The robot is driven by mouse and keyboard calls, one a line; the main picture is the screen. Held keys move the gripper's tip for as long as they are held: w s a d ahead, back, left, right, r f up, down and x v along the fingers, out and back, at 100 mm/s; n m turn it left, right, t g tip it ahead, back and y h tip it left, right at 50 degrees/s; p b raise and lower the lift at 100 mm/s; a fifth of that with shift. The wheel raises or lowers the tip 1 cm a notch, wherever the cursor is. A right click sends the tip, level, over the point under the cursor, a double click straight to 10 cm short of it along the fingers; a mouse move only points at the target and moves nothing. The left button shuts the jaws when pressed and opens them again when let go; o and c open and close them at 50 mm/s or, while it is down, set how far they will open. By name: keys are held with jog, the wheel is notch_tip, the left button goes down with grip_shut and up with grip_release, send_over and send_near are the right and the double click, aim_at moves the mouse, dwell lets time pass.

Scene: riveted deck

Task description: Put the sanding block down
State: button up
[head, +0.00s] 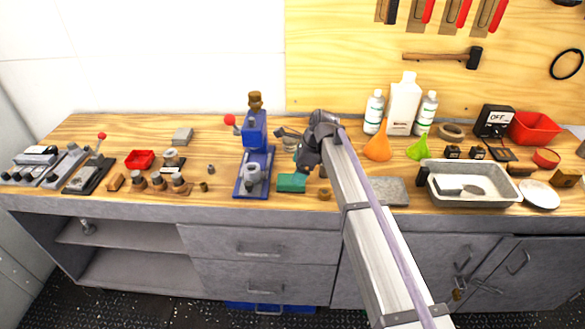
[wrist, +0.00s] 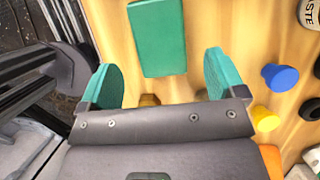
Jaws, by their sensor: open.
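A flat green block (head: 291,183), which I take for the sanding block, lies on the wooden bench top just right of the blue press. In the wrist view the green block (wrist: 158,38) lies ahead of my gripper, in line with the space between the fingers and touching neither. My gripper (wrist: 161,84) is open and empty, with a green pad on each finger. In the head view my gripper (head: 306,158) is just above and behind the block, partly hidden by my arm.
The blue press (head: 254,160) stands close on the left. A small brass piece (head: 324,193) is right of the block, and a grey plate (head: 383,190) lies beyond my arm. Funnels, bottles and a metal tray (head: 470,165) fill the right side.

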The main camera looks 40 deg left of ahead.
jog(key=p+v, duration=0.2)
jog(key=v, duration=0.3)
jog(key=shift+r+p, duration=0.1)
jog(key=shift+p, duration=0.3)
jog(key=w+d+n+t+h, duration=0.15)
jog(key=d+n, duration=0.25)
jog(key=d, duration=2.6)
jog(key=s+d+n+h, duration=0.1)
jog(key=s+d+n, duration=0.2)
jog(key=d, duration=1.1)
jog(key=s+d+f+n+t+h, duration=0.1)
jog(key=s+d+n, duration=0.3)
jog(key=s+d, duration=0.5)
jog(key=d, duration=0.5)
jog(key=shift+s+d+f, duration=0.15)
jog(key=shift+s+d, duration=0.1)
jog(key=shift+d, duration=0.15)
jog(key=shift+o, duration=0.4)
